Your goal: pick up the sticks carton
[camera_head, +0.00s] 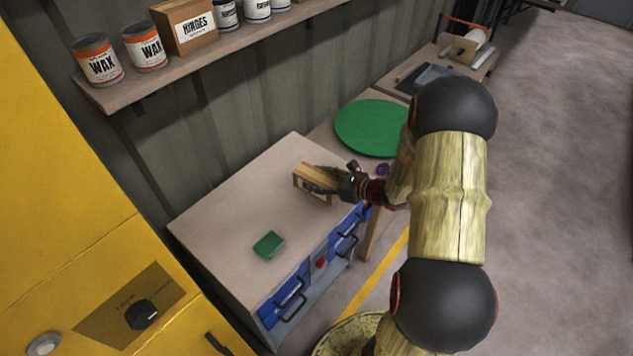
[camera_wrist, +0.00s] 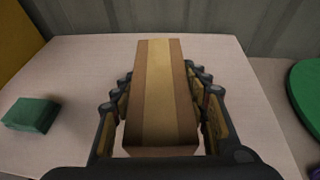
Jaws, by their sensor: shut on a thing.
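The sticks carton (camera_head: 309,187) is a small brown box at the far right part of the workbench top. It also shows in the wrist view (camera_wrist: 162,95), where a paler tape strip runs along its top. My gripper (camera_head: 328,183) reaches it from the right, and its fingers (camera_wrist: 160,112) are on both sides of the carton, shut on it. The carton's label is too small to read. I cannot tell whether its bottom touches the bench.
A green block (camera_head: 268,245) lies on the workbench (camera_head: 222,225), left of the carton in the wrist view. A green disc (camera_head: 370,128) lies beyond. A shelf (camera_head: 215,47) with wax cans and a hinges box hangs above. A yellow cabinet (camera_head: 60,190) stands left.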

